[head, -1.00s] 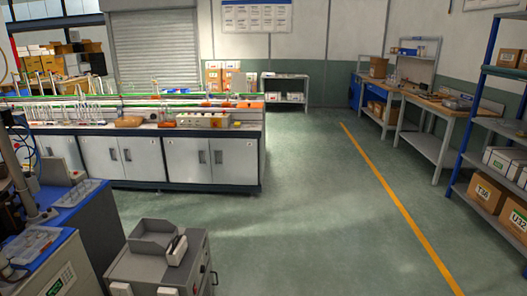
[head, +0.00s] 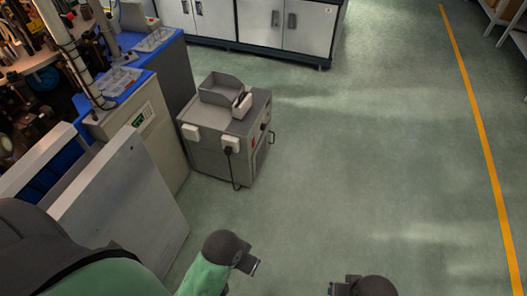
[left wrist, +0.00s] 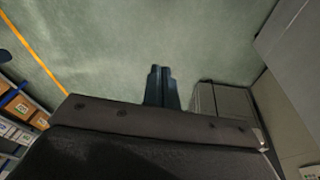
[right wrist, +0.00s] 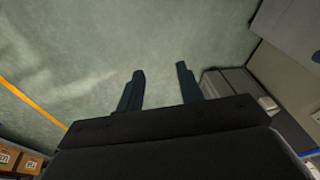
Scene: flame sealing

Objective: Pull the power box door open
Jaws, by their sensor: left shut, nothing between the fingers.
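A grey box unit (head: 215,155) stands on the floor left of centre in the head view, with a top tray, white sockets and a plugged-in black cord. A dark handle (head: 271,138) is on its right side. I cannot tell for certain whether this is the power box; its door face is mostly turned away. My left gripper (head: 250,264) is in front of it, apart from it, and its fingers are together and empty in the left wrist view (left wrist: 160,70). My right gripper (head: 336,288) is at the bottom edge; its fingers are apart and empty in the right wrist view (right wrist: 160,71).
A large pale panel (head: 125,205) stands at lower left, close to my left arm. A machine with a blue top (head: 148,55) is behind it. White cabinets (head: 285,22) line the back. The green floor (head: 370,150) to the right is clear.

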